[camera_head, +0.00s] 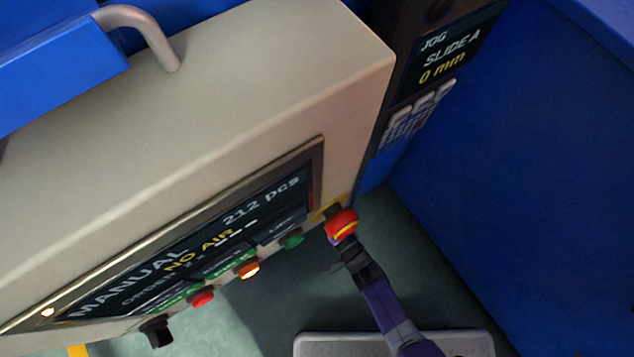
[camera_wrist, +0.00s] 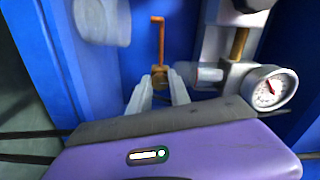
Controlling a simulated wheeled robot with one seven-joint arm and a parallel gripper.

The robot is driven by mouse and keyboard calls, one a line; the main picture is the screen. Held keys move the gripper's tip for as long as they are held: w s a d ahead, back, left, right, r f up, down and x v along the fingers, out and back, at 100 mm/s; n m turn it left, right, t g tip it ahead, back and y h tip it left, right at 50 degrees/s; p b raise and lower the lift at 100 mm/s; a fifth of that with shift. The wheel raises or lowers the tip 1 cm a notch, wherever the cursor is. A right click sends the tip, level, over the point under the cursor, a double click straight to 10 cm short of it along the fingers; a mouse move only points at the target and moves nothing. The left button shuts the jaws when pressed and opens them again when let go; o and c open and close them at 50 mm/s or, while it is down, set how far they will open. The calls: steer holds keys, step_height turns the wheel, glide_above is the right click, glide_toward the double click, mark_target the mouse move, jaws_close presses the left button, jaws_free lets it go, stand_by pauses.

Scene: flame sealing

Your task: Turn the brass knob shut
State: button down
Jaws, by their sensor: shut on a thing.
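The brass knob (camera_wrist: 160,72) is a small brownish piece at the middle of the wrist view, with a thin orange lever (camera_wrist: 158,38) rising above it. My gripper (camera_wrist: 158,82) is shut on the knob, its two pale fingers closing from below on either side. The fingertips cover part of the knob, so how far it is turned cannot be told. In the head view my purple arm reaches up towards the panel's lower right corner. My fingers and the knob are hidden there.
A pressure gauge (camera_wrist: 269,88) with a red needle sits right of the knob, near grey fittings and a brass-coloured rod (camera_wrist: 239,43). Blue walls enclose the area. The operator panel (camera_head: 250,110) reads "NO AIR". Its red stop button (camera_head: 341,223) is close to my arm.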

steer(key=shift+s+f+m, duration=0.1)
steer(key=shift+m, duration=0.8)
steer(key=c, duration=1.2)
jaws_free()
steer(key=shift+c, duration=0.2)
steer(key=p+v, duration=0.2)
steer(key=v, duration=0.5)
steer(key=shift+s+d, duration=0.25)
steer(key=shift+s, duration=0.05)
